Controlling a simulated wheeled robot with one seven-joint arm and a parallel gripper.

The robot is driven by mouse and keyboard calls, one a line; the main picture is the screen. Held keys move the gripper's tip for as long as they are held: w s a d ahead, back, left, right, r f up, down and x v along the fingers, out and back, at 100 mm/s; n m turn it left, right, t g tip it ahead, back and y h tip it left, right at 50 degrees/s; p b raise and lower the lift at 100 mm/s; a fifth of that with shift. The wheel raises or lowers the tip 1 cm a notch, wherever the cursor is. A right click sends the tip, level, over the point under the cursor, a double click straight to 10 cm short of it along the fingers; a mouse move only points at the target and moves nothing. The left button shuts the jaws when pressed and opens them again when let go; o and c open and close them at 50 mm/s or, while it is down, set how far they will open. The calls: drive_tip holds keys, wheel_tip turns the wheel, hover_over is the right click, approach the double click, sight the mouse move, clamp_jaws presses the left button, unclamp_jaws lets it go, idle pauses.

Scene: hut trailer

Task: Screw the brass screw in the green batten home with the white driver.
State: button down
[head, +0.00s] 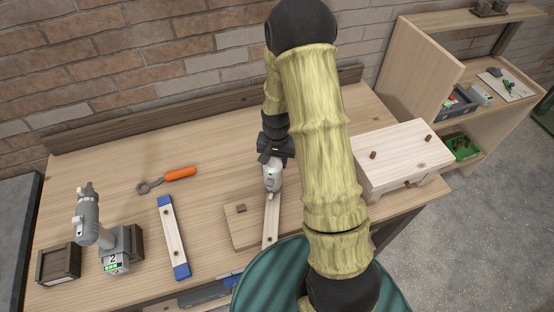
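My gripper (275,152) is over the middle of the bench, shut around the upper part of a white driver (271,181). The driver points down onto a pale wooden batten (271,215), which lies beside or on a flat wooden board (241,230). No green shows on this batten; its near end is hidden at the teal round shape below. A small dark screw or hole shows near its near end, too small to tell. The driver's tip and any brass screw under it are hidden.
A blue-ended batten (173,238) lies left. A grey driver (88,218) stands by a dock marked 2 (116,262) and a dark crate (58,264). An orange-handled wrench (168,179) lies behind. A pale wooden stool-like block (400,157) stands right. The bench's back left is clear.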

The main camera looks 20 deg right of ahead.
drive_tip(key=shift+r+p, duration=0.8)
drive_tip(key=shift+r, duration=0.65)
drive_tip(key=shift+w, duration=0.1)
